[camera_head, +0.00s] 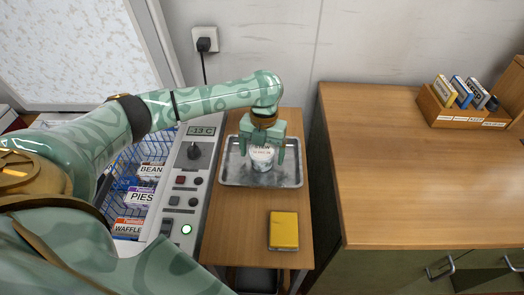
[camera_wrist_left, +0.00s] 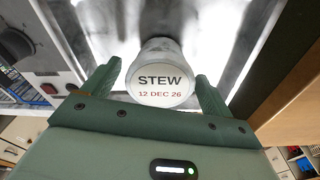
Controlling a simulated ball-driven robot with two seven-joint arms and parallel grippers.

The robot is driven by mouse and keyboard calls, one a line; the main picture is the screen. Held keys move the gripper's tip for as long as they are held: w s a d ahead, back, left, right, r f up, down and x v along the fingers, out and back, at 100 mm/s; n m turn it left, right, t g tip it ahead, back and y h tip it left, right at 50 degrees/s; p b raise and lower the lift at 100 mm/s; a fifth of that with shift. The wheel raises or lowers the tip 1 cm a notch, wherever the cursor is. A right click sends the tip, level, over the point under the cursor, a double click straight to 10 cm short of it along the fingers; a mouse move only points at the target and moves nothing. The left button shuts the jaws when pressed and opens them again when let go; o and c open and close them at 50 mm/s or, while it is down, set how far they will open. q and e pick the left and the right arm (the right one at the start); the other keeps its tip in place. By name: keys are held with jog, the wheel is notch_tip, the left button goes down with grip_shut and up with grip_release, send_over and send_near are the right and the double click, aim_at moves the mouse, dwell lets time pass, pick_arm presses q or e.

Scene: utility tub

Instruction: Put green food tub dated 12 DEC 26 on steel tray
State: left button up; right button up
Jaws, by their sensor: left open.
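A pale, whitish tub (camera_head: 262,163) stands on the steel tray (camera_head: 291,179); I see no green on it. In the left wrist view its round lid (camera_wrist_left: 160,82) reads STEW, 12 DEC 26. The tray's shiny surface (camera_wrist_left: 225,25) fills the background there. My left gripper (camera_head: 262,154) reaches down over the tub. Its fingers (camera_wrist_left: 157,74) are open, one on each side of the tub, with a visible gap at the right finger. The tub's base is partly hidden. My right gripper does not show.
A yellow box (camera_head: 284,230) lies on the small wooden table (camera_head: 240,228) in front of the tray. A freezer with a control panel (camera_head: 190,170) and wire basket with labelled packs (camera_head: 135,195) stands left. A wooden counter (camera_head: 410,170) stands right.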

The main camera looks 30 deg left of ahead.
pick_arm(q)
notch_tip(320, 180, up, 12)
jog(key=w+p, duration=0.1)
jog(key=p, duration=0.3)
jog(key=shift+w+a+p, duration=0.15)
jog(key=shift+a+p, duration=0.05)
jog(key=shift+p, duration=0.2)
jog(key=shift+d, duration=0.1)
